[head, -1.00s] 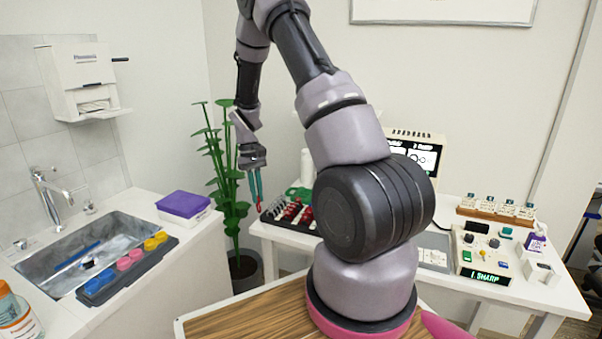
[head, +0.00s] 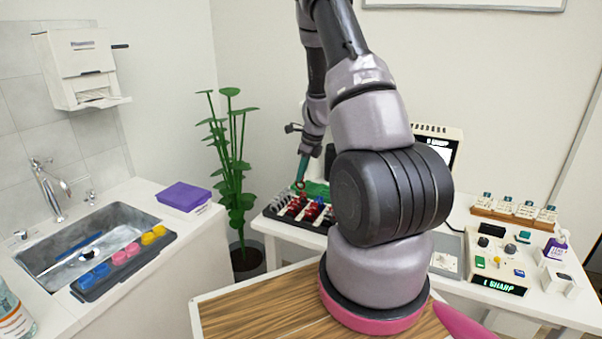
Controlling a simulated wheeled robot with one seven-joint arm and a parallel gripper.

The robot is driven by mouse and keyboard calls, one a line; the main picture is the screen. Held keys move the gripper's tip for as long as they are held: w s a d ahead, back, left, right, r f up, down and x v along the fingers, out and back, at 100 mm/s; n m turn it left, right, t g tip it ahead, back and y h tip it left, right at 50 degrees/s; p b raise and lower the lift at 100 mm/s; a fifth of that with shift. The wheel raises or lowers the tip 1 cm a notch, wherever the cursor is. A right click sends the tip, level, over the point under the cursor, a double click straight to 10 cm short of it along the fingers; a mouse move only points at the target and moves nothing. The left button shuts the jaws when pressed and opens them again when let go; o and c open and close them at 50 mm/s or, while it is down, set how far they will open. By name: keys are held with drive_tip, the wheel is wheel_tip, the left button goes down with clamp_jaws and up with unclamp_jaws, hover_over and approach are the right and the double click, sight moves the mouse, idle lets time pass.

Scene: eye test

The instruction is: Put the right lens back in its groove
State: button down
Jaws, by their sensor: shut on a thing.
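My gripper (head: 302,172) hangs down over the lens rack, with slim teal fingers. It is shut on a small lens (head: 299,185) with a reddish rim, which is tiny and partly hidden at the fingertips. The black lens rack (head: 282,219) lies on the white table at the back. It holds rows of lenses with grey, red and blue rims. The held lens is close above the rear part of the rack; I cannot tell whether it touches. The individual grooves are too small to make out, and my arm hides the rack's right side.
A green surface (head: 318,190) lies behind the rack. A plant (head: 230,170) stands left of the table. A monitor (head: 438,150), a control box (head: 497,258) and a wooden rack with several small blocks (head: 512,213) are to the right. A sink (head: 90,245) is at left.

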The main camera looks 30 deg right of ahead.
sight(301, 192)
drive_tip(key=shift+f, duration=2.35)
drive_tip(key=shift+f, duration=0.35)
drive_tip(key=shift+f, duration=1.2)
drive_tip(key=c, duration=0.9)
unclamp_jaws()
drive_tip(key=v, duration=1)
drive_tip(key=shift+r, duration=0.4)
